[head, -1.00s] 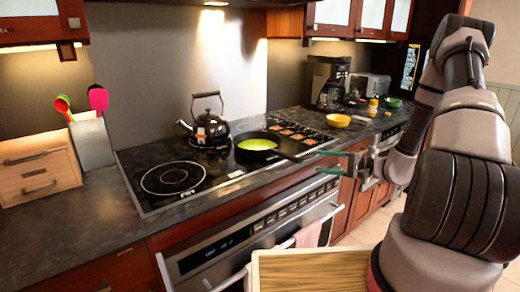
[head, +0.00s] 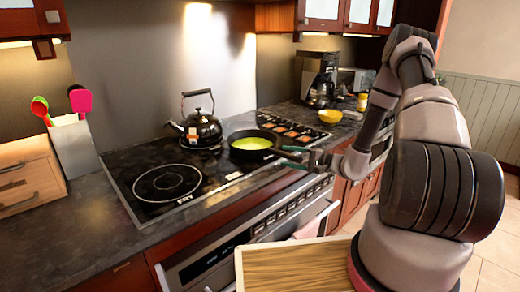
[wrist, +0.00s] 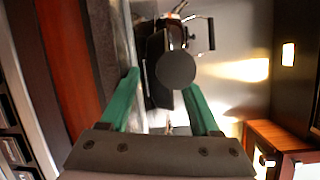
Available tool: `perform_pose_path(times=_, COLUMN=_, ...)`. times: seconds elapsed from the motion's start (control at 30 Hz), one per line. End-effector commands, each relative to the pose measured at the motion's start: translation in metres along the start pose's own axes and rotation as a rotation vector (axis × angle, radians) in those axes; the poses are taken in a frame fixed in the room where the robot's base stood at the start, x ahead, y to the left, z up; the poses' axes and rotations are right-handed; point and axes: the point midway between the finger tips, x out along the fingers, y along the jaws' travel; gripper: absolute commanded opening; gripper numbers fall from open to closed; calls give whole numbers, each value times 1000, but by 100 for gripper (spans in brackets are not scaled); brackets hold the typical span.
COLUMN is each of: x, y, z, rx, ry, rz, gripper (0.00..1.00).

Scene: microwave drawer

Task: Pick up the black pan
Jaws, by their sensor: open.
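The black pan (head: 233,137) sits on the stovetop in front of the kettle, with yellow-green showing inside it. Its handle points right, toward my gripper (head: 297,156). My gripper is open, its green fingers at the handle's end in the head view. In the wrist view, a dark rounded piece (wrist: 175,70), apparently the handle's end, shows between the open fingers of my gripper (wrist: 162,80). I cannot tell whether the fingers touch it. The wrist view shows little of the pan's bowl.
A black kettle (head: 203,128) stands behind the pan on the stovetop (head: 130,165). A yellow bowl (head: 330,116) and a coffee maker (head: 316,78) stand to the right. A utensil holder (head: 76,147) stands at the left. The oven front (head: 240,245) lies below the counter edge.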

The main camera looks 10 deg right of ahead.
Motion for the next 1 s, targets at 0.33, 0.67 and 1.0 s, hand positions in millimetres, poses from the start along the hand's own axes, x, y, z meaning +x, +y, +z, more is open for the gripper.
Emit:
perform_pose_path(times=0.33, x=42, y=-5, z=-3, rx=0, ry=-2, rz=0, gripper=63)
perform_pose_path(times=0.67, x=42, y=-5, z=-3, rx=0, ry=-1, rz=0, gripper=17)
perform_pose_path(times=1.0, x=41, y=-5, z=-3, rx=0, ry=-1, rz=0, gripper=0)
